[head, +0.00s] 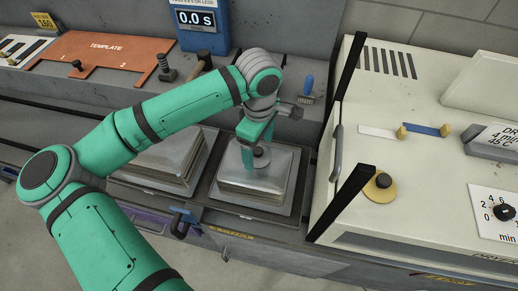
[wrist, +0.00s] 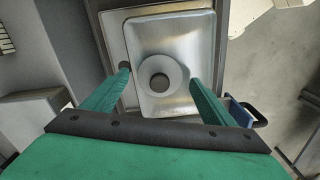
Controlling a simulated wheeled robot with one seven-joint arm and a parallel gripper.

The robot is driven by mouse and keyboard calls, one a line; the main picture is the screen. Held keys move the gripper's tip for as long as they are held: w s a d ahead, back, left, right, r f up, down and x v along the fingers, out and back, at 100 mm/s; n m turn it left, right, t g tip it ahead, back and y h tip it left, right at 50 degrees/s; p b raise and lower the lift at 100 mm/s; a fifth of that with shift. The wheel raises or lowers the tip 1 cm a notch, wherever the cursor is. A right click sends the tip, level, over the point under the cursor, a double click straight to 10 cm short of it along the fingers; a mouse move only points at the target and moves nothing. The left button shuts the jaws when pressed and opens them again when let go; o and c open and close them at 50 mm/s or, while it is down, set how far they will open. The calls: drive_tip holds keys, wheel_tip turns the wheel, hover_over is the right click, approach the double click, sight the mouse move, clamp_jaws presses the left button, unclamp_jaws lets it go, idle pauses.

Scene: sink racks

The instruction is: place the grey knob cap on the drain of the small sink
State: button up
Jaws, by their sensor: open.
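The small metal sink (head: 228,172) is the right one of two in the head view. It also shows in the wrist view (wrist: 185,38), below my fingers. A grey round piece (head: 262,158), which looks like the knob cap, is on its top at the drain, low between my fingers. In the wrist view it shows as a pale ring with a darker grey centre (wrist: 160,82); the drain itself cannot be told apart from it. My gripper (wrist: 160,80) is open, with one finger on each side and visible gaps to the piece. In the head view my gripper (head: 258,148) points down over this sink.
A larger metal sink (head: 150,157) lies to the left. A cream machine (head: 345,130) with black upright edges stands close on the right. Behind are an orange template board (head: 105,48), a dark bolt (head: 166,68), a blue-handled brush (head: 307,86) and a blue timer (head: 202,38).

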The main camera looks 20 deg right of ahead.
sight(259, 151)
wheel_tip(259, 151, up, 11)
idle(0.3)
idle(0.4)
drive_tip(key=shift+f, duration=0.1)
